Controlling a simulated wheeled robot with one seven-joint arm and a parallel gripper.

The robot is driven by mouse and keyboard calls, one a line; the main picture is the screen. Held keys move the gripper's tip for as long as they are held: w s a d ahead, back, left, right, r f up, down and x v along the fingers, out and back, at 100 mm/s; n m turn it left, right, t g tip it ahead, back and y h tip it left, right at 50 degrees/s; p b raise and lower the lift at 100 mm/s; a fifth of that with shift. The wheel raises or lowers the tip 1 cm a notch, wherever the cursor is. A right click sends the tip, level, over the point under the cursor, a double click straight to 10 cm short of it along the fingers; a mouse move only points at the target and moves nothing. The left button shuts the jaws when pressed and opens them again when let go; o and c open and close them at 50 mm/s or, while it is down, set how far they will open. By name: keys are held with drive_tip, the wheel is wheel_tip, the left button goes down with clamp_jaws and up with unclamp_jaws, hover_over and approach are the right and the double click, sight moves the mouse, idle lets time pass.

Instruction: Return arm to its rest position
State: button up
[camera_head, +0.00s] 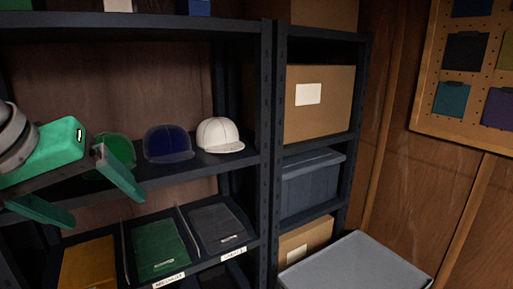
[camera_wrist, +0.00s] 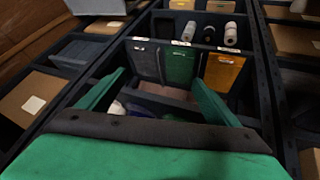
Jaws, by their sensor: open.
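My gripper (camera_head: 97,193) is at the left of the head view, with green fingers spread apart. It is open, and nothing shows between the fingers. It is in front of the dark metal shelf rack (camera_head: 266,150), near the row of caps. In the wrist view my gripper (camera_wrist: 150,92) shows its two green fingers wide apart, with the shelves beyond them. Part of the green cap (camera_head: 117,150) is hidden behind my gripper.
A blue cap (camera_head: 168,144) and a white cap (camera_head: 219,135) sit on the shelf. Below are orange (camera_head: 88,264), green (camera_head: 158,249) and dark grey (camera_head: 216,228) folded items. Cardboard boxes (camera_head: 318,103) and a grey bin (camera_head: 311,181) fill the right rack. A grey surface (camera_head: 355,266) stands at lower right.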

drive_tip(key=w+d+f+t+h, duration=0.4)
drive_tip(key=w+f, duration=0.3)
drive_tip(key=w, duration=0.2)
drive_tip(key=w+d+f+t+h, duration=0.3)
drive_tip(key=w+d+f+t, duration=0.2)
drive_tip(key=w+f, duration=0.3)
drive_tip(key=d+f+n+t+y, duration=0.2)
drive_tip(key=d+f+n, duration=0.1)
drive_tip(key=f, duration=0.7)
drive_tip(key=d+f+n+t+y, duration=0.1)
drive_tip(key=d+f+n+y, duration=0.25)
drive_tip(key=f, duration=0.55)
drive_tip(key=s+d+f+m+g+y, duration=0.15)
drive_tip(key=s+d+f, duration=0.25)
drive_tip(key=s+f, duration=0.55)
drive_tip(key=s+d+f+g+y, duration=0.1)
drive_tip(key=s+d+f+y, duration=0.15)
drive_tip(key=s+f, duration=0.7)
drive_tip(key=s+d+m+g+h, duration=0.1)
drive_tip(key=s+m, duration=0.8)
drive_tip(key=s, duration=1.4)
drive_tip(key=shift+d+h, duration=0.35)
drive_tip(key=shift+d, duration=0.45)
